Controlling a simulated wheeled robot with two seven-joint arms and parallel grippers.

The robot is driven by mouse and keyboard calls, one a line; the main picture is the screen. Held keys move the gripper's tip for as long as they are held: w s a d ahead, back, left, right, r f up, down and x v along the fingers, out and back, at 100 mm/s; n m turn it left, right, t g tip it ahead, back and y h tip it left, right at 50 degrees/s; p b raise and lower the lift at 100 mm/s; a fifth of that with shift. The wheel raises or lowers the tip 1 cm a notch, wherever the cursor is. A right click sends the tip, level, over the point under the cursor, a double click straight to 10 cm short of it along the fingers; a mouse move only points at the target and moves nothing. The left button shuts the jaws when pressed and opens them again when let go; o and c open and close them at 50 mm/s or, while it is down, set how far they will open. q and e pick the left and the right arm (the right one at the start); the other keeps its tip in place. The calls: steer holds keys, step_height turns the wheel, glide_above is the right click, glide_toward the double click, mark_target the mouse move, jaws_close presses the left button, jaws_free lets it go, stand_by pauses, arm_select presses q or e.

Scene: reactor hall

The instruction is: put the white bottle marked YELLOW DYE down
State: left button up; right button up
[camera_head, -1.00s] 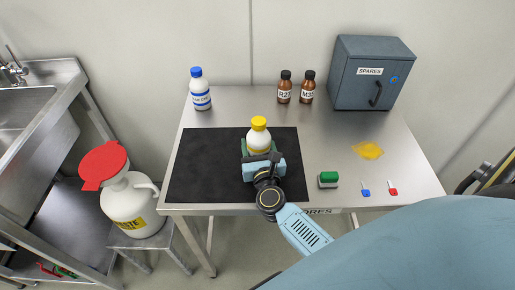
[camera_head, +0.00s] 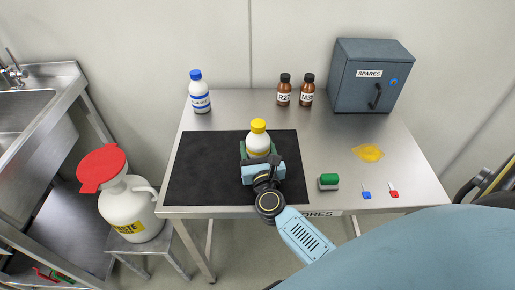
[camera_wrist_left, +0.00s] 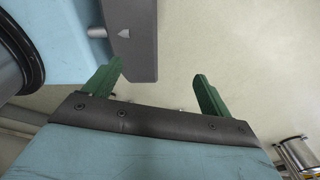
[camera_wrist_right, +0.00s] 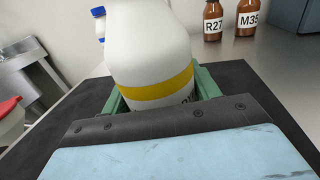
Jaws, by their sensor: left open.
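The white bottle (camera_head: 258,140) with a yellow cap and a yellow band is upright over the black mat (camera_head: 205,170) on the steel table. It fills the middle of the right wrist view (camera_wrist_right: 150,55), its cap out of frame and its label mostly hidden. My right gripper (camera_wrist_right: 158,95) has its green fingers against both sides of the bottle, low on its body. The gripper hides the bottle's base, so I cannot tell whether it touches the mat. My left gripper (camera_wrist_left: 158,80) is open and empty above bare floor, outside the head view.
A blue-capped bottle (camera_head: 200,95) and brown bottles R27 (camera_head: 284,92) and M35 (camera_head: 307,92) stand at the back. A grey SPARES cabinet (camera_head: 370,80) is back right. A green-topped block (camera_head: 328,182) and yellow patch (camera_head: 367,153) lie right. The mat's left part is clear.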

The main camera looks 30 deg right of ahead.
arm_select(q)
steer(key=shift+a, duration=0.15)
arm_select(e)
steer(key=o, duration=0.4)
steer(key=shift+s+a+f, duration=0.15)
steer(key=shift+s+f, duration=0.1)
steer(key=shift+f, duration=0.5)
steer(key=shift+c, duration=0.2)
arm_select(q)
steer(key=shift+w, duration=0.1)
arm_select(e)
steer(key=shift+w+r+p, duration=0.1)
steer(key=shift+r+p, duration=0.3)
steer(key=shift+p, duration=0.1)
steer(key=shift+r+p, duration=0.3)
steer(key=shift+p, duration=0.1)
steer(key=b+v, duration=0.1)
steer(key=v, duration=0.9)
steer(key=shift+s, duration=0.2)
steer(key=shift+s+a+r, duration=0.15)
steer(key=shift+s+a, duration=0.05)
steer(key=shift+s, duration=0.35)
arm_select(q)
steer(key=shift+d+r, duration=0.2)
steer(key=shift+r, duration=0.1)
